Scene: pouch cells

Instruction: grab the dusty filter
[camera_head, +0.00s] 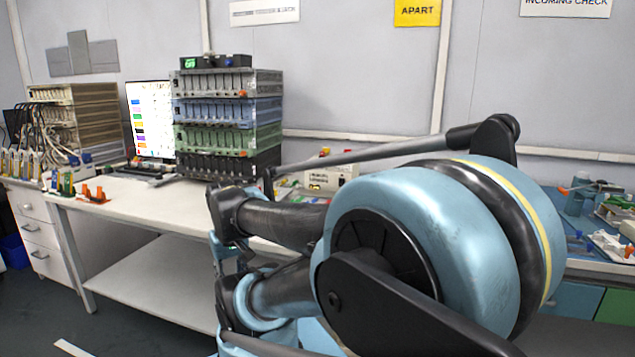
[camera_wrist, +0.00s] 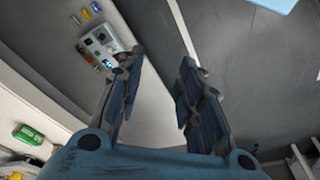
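I cannot make out a dusty filter in either view. My gripper (camera_wrist: 158,70) shows in the wrist view with its two dark fingers spread apart. Nothing is between them; behind the gap are a pale surface and grey floor. In the head view my blue arm fills the right half and hides much of the bench behind it. I cannot make out the gripper's fingers there.
A white workbench (camera_head: 135,200) carries a rack stack (camera_head: 228,110) and a lit monitor (camera_head: 151,120). Orange clips (camera_head: 93,193) lie near its left edge. The wrist view shows a small device (camera_wrist: 106,42) and a green item (camera_wrist: 28,134). Another bench with parts (camera_head: 605,215) stands at right.

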